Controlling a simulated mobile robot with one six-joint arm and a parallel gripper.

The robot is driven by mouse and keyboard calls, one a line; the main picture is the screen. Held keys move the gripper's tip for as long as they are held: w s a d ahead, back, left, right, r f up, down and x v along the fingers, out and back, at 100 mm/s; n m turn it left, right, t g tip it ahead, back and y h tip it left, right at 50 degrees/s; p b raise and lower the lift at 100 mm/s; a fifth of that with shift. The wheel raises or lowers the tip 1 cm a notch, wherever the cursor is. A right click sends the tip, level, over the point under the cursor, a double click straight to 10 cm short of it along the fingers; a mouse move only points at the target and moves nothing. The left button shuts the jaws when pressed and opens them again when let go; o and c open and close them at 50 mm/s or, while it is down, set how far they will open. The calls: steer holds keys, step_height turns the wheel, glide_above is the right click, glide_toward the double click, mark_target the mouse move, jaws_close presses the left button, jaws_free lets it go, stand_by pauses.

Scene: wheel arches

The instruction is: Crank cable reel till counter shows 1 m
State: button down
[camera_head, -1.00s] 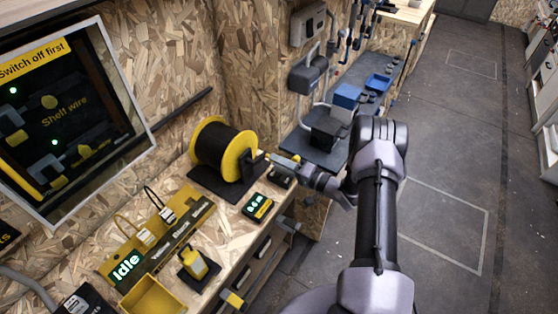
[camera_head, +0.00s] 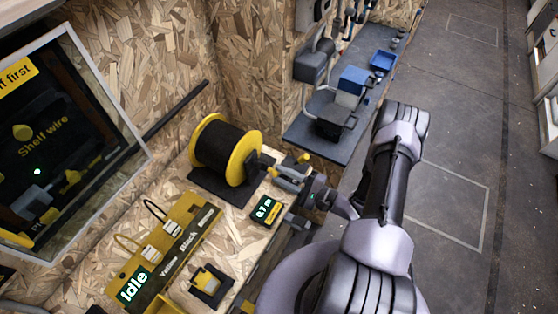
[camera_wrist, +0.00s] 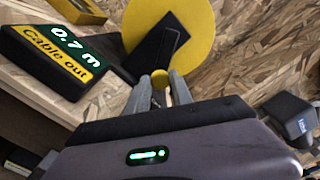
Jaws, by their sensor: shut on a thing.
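The cable reel (camera_head: 228,147) has yellow flanges and a dark wound drum, and it stands on a black base on the bench. Its black crank arm shows against the yellow flange in the wrist view (camera_wrist: 162,56). My gripper (camera_head: 281,176) is at the reel's right side, shut on the yellow crank handle (camera_wrist: 160,77), which sits between its fingertips. The counter (camera_head: 267,210) is a small black and yellow box in front of the reel. It reads 0.7 m, with "Cable out" legible in the wrist view (camera_wrist: 55,60).
A yellow rack (camera_head: 168,248) labelled Yellow, Black and more stands left, with an "Idle" display (camera_head: 133,287). A blue-grey shelf (camera_head: 325,140) with boxes lies beyond the reel. Open floor (camera_head: 450,190) lies right.

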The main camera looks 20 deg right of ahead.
steer(key=shift+s+a+f+m, duration=0.25)
steer(key=shift+s+a+m, duration=0.1)
steer(key=shift+m, duration=0.45)
steer(key=c, duration=1.1)
jaws_free()
steer(key=p+v, duration=0.2)
steer(key=v, duration=1.5)
steer(key=shift+s+d, duration=0.1)
steer(key=shift+c, duration=0.2)
